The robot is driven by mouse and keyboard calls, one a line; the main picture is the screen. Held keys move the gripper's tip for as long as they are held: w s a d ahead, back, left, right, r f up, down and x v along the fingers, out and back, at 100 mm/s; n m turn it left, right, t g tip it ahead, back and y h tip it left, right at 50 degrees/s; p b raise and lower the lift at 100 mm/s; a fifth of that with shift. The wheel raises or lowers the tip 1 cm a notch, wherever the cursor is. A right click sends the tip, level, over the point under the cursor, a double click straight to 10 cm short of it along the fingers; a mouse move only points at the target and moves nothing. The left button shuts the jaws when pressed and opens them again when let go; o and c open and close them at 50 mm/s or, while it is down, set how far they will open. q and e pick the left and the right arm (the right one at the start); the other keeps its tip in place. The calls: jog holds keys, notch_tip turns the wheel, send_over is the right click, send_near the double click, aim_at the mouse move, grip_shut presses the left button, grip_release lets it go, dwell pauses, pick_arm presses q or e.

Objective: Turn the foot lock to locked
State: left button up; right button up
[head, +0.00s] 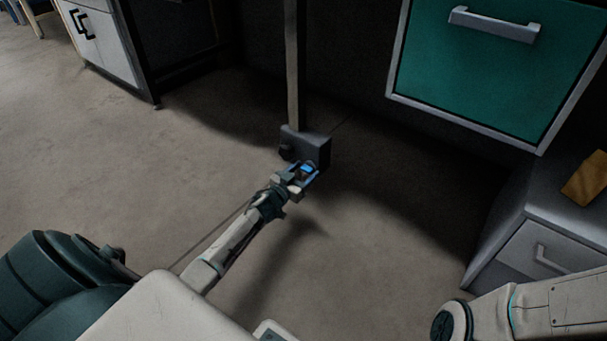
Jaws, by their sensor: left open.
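The foot lock is a dark grey block (318,150) at the base of a thin upright post (292,70), low near the floor. A small blue part (308,168) shows on its front, right at my left gripper. My left gripper (304,175) is open, with its fingertips at the blue part; I cannot tell whether they touch it. The gripper partly hides the front of the block, so which way the lock is turned cannot be told. My right arm shows at the lower right, but its gripper is outside the view.
A teal panel with a grey handle (495,24) hangs at the upper right. A grey drawer cabinet (540,245) stands at the right, with a tan object (586,178) on top. A white cabinet (103,45) is at the upper left. The floor (130,150) on the left is clear.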

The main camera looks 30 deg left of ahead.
pick_arm(q)
jog(key=c, duration=1)
jog(key=shift+m, duration=0.5)
jog(key=shift+m+p, duration=0.3)
jog(key=shift+m, duration=0.7)
jog(key=m, duration=0.3)
jog(key=shift+m, duration=0.3)
jog(key=m, duration=0.5)
jog(key=shift+m+b, duration=0.3)
jog(key=m+b, duration=0.1)
jog(key=m, duration=0.4)
jog(key=shift+m+b, duration=0.3)
